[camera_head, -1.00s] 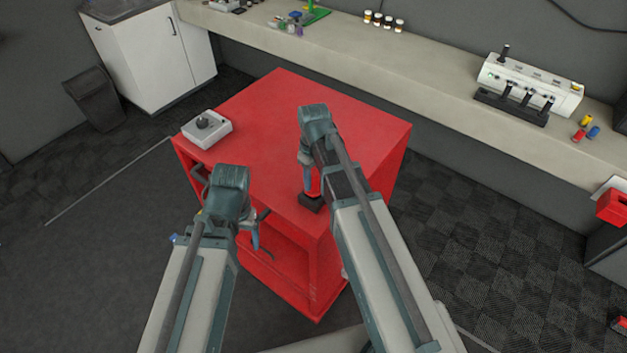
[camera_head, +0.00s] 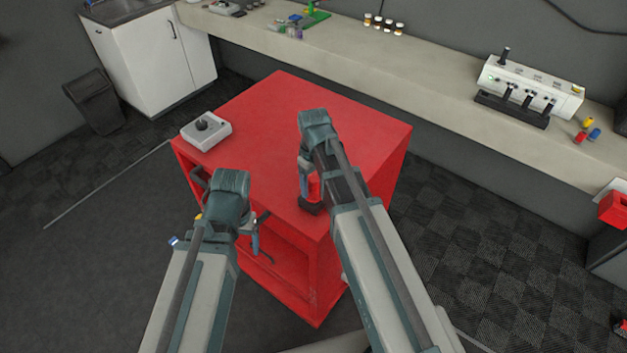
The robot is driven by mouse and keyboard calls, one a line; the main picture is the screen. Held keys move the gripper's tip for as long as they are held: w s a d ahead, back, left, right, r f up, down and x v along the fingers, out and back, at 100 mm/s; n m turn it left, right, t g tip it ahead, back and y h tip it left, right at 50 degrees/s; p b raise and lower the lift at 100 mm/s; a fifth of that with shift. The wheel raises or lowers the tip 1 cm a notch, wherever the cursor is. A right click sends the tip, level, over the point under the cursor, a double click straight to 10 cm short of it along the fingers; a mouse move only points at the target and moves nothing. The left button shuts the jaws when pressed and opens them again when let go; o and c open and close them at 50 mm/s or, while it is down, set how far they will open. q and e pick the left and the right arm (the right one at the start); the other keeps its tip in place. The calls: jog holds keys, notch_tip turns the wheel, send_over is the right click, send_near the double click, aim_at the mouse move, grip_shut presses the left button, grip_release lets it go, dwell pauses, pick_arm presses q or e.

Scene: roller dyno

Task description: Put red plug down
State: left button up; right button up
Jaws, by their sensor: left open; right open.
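The red plug (camera_head: 314,187) stands upright with its dark base on the red cabinet top (camera_head: 262,115), near the front corner. My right gripper (camera_head: 306,190) points down beside the plug, its fingers open; the arm hides part of the plug and of the gripper. My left gripper (camera_head: 257,238) is open and empty in front of the cabinet's open front, left of the plug.
A grey box with a black knob (camera_head: 203,127) sits on the cabinet's left corner. A long bench (camera_head: 400,75) along the wall holds a white device with black levers (camera_head: 528,88) and several small plugs (camera_head: 588,132). The middle of the cabinet top is clear.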

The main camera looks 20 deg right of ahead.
notch_tip(320, 180, up, 13)
jog(key=p, duration=1.3)
jog(key=s+a+m+h, duration=0.1)
jog(key=s+a+m, duration=0.1)
jog(key=s+a, duration=0.8)
jog(key=s, duration=0.4)
jog(key=shift+s+a+r, duration=0.15)
jog(key=shift+s+a, duration=0.1)
notch_tip(320, 180, down, 14)
jog(key=b, duration=1.3)
jog(key=shift+b, duration=0.4)
